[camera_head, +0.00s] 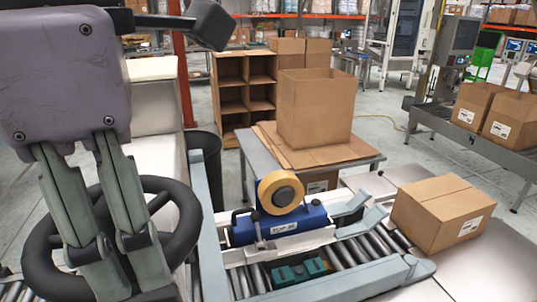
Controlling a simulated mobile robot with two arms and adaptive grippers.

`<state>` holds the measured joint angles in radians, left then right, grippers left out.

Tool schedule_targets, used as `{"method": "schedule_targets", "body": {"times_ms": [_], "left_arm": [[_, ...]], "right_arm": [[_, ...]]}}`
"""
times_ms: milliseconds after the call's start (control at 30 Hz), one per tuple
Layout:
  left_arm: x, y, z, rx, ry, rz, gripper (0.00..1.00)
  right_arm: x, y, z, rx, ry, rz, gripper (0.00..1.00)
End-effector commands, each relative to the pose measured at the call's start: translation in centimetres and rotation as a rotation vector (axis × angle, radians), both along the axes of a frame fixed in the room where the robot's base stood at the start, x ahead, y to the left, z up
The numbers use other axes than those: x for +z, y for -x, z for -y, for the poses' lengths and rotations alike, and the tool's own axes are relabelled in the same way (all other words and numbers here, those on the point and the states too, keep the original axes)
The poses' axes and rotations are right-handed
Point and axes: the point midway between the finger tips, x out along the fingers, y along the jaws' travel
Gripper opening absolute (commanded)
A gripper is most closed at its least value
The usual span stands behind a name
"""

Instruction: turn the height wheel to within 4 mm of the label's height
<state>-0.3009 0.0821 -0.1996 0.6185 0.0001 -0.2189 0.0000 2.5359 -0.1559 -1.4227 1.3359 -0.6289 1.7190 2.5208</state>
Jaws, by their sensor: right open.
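The black height wheel (188,222) is at the lower left, with a thick round rim and spokes. My right gripper (122,262) is in front of it, its two fingers apart and pointing down over the wheel. The fingers hide much of the wheel's middle; I cannot tell whether they touch it. A closed brown carton (435,210) stands at the right of the roller bed. It has a white label (470,226), whose print is too small to read. My left gripper is not in view.
A blue taping unit (285,228) with a tan tape roll (280,192) sits over the rollers (375,247). A teal part (299,270) lies lower between rails. An open carton (312,108) stands on a table behind. A dark bin (206,168) is beside the machine.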

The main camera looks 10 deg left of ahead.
Motion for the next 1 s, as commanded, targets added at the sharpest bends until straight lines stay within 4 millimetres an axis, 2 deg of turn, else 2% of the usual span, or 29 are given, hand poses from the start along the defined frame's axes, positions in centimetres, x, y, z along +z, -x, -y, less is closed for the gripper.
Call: {"method": "schedule_targets", "body": {"times_ms": [133,400,533,700,1000], "left_arm": [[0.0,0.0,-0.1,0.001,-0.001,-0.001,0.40],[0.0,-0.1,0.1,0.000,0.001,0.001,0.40],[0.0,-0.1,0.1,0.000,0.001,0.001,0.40],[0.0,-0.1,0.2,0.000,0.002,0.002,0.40],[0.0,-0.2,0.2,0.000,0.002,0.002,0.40]], "right_arm": [[1.2,0.0,-0.1,-0.001,-0.001,0.002,0.42],[5.5,0.0,-0.1,-0.001,-0.003,0.000,0.42],[6.8,0.0,-0.1,0.000,-0.002,0.001,0.42],[7.5,0.0,0.0,0.000,0.000,0.000,0.42],[7.5,0.0,0.0,0.000,0.000,0.000,0.42]]}}
